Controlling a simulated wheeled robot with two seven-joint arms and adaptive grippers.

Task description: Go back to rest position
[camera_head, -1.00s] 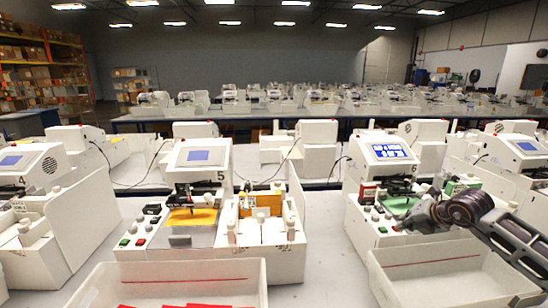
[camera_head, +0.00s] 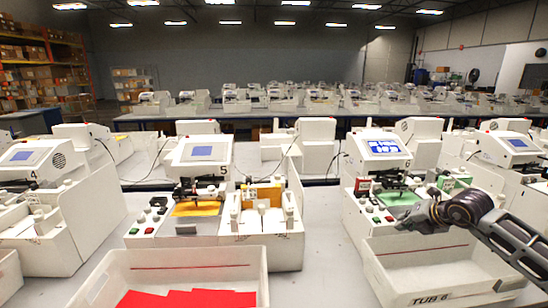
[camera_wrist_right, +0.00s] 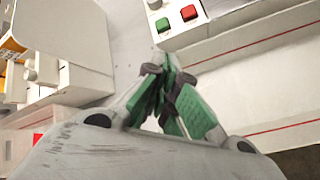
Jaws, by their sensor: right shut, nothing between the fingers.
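My right arm comes in from the right in the head view. Its gripper (camera_head: 414,218) is over the front of plotter station 6 (camera_head: 384,147), above the back of the white bin labelled TUB 6 (camera_head: 432,299). In the right wrist view the green-padded fingers (camera_wrist_right: 168,82) are shut together with nothing between them. Beyond the fingertips are a green button (camera_wrist_right: 162,25) and a red button (camera_wrist_right: 189,13) on a white panel. My left gripper is not in view.
Station 5 (camera_head: 203,152) stands to the left with a yellow sheet (camera_head: 197,209). A white bin (camera_head: 190,255) with red sheets (camera_head: 185,299) is in front of it. The grey table (camera_head: 325,235) is clear between stations 5 and 6. More stations fill the rows behind.

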